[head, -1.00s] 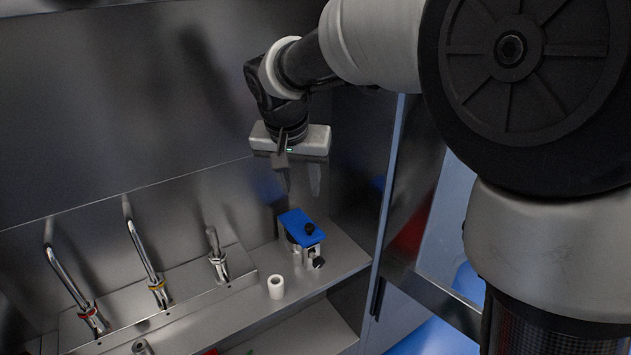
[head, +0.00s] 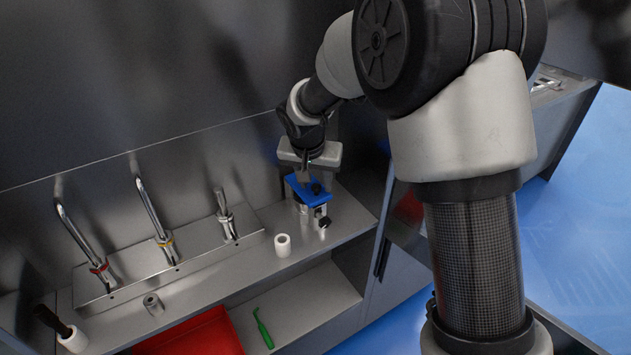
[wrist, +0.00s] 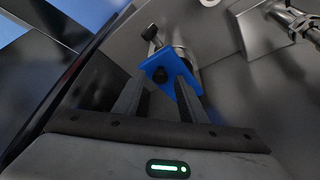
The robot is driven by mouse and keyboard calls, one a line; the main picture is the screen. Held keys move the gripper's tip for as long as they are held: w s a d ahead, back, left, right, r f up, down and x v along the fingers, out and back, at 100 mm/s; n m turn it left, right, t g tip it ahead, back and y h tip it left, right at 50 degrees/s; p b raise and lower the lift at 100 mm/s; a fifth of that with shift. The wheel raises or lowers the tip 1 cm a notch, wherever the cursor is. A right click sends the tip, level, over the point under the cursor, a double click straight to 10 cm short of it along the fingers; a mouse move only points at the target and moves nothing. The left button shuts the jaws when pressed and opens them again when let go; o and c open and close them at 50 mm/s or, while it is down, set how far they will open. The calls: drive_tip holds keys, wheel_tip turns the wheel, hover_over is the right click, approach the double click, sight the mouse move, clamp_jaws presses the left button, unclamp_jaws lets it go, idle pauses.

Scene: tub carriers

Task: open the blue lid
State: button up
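The blue lid (head: 307,190) with a black knob sits on a small metal device at the right end of the steel counter. In the wrist view the blue lid (wrist: 168,72) lies just beyond my fingertips, with its black knob facing up. My gripper (head: 305,178) is above and behind the lid in the head view. In the wrist view my gripper (wrist: 162,92) has its two fingers apart with a gap between them. The near edge of the lid shows around the fingertips; I cannot tell whether they touch it.
A white cup (head: 283,245) stands left of the device. A panel with three metal taps (head: 170,252) is further left. A red tray (head: 190,335) and a green tool (head: 263,328) lie on the lower shelf. A steel wall rises behind.

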drive_tip(key=shift+f, duration=0.1)
clamp_jaws()
